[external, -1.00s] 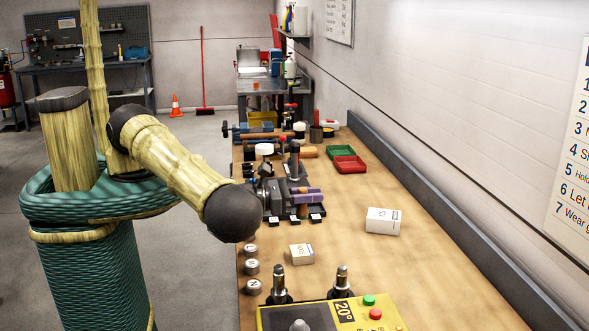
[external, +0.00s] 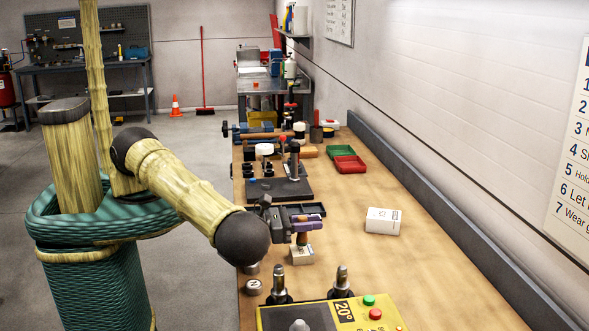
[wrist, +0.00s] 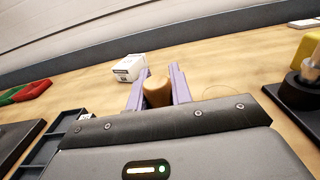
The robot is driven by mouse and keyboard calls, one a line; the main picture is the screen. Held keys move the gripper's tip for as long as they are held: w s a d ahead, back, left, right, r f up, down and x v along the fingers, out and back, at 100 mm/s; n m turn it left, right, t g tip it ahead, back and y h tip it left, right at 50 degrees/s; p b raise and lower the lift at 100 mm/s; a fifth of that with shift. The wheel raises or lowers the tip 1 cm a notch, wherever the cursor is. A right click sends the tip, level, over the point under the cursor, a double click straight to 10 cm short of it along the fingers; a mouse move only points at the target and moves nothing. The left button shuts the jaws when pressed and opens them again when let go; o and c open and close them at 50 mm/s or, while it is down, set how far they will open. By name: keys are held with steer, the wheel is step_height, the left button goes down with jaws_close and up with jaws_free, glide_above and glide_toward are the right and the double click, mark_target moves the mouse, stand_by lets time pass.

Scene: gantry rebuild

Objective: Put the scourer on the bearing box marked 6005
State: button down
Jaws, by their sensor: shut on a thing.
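My gripper (external: 303,224), with purple fingers, is shut on a tan-brown rounded piece, apparently the scourer (external: 302,238). In the wrist view the scourer (wrist: 157,89) stands between the two fingers (wrist: 157,84). Directly under it in the external view is a small, low pale box (external: 301,257), partly covered by the scourer; whether they touch I cannot tell. A larger white box (external: 383,221) lies apart to the right, and it also shows in the wrist view (wrist: 130,68). The print on both boxes is too small to read, so I cannot tell which says 6005.
A yellow control panel (external: 330,316) with two dark upright posts stands in front. Round metal pieces (external: 253,287) line the bench's left edge. A dark tray (external: 308,209) and a stand (external: 280,190) lie behind my gripper.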

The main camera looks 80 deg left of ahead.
steer(key=shift+f, duration=0.8)
steer(key=shift+f, duration=0.25)
steer(key=c, duration=1.3)
jaws_free()
steer(key=shift+r, duration=0.1)
steer(key=shift+o, duration=0.2)
steer(key=shift+r, duration=0.15)
steer(key=s+p, duration=0.3)
steer(key=s, duration=0.9)
